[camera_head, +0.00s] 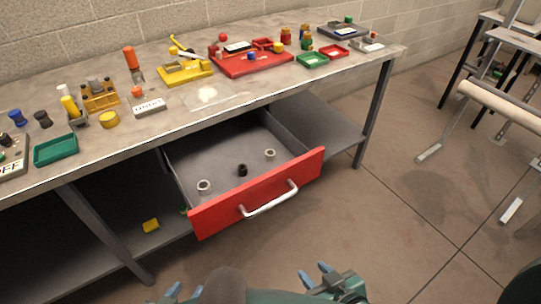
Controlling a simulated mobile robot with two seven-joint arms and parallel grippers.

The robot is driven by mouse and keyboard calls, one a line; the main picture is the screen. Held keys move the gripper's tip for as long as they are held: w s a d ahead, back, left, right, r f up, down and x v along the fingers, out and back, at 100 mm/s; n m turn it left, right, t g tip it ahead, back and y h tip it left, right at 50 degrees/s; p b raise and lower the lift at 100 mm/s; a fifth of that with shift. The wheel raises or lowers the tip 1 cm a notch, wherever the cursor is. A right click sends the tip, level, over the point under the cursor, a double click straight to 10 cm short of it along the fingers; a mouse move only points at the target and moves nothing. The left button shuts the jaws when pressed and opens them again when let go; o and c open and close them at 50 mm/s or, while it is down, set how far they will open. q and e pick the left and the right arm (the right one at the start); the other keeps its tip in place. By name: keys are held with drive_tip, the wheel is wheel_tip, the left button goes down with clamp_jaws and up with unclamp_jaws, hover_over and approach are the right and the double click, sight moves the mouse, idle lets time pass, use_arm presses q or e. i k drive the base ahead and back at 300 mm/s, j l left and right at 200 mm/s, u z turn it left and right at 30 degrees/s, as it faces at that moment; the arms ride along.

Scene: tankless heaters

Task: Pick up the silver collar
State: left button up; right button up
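A red-fronted drawer (310,168) under the workbench is pulled open. Inside it lie two pale silver-grey rings: one collar (204,187) near the front left, and another (270,153) toward the right. I cannot tell from their colour which is the silver collar. A small black piece (242,170) sits between them. My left gripper (184,293) shows only its blue fingertips at the bottom edge, spread apart and empty. My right gripper (315,273) is at the bottom, right of centre, open and empty. Both are in front of the drawer, apart from it.
The benchtop (205,97) above holds trays, tools and small parts, including a red tray (250,63) and a green tray (55,149). A yellow block (151,226) lies on the lower shelf at left. The drawer's handle (270,200) sticks out.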

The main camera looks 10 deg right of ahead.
sight(269, 153)
drive_tip(key=i+l+z, duration=0.4)
drive_tip(key=l+z, duration=0.2)
drive_tip(key=l, duration=0.25)
drive_tip(key=i+l+u, duration=0.35)
drive_tip(key=l, duration=0.25)
drive_tip(key=i+l+u, duration=0.4)
drive_tip(key=l, duration=0.15)
drive_tip(key=l+u, duration=0.2)
drive_tip(key=l, duration=0.15)
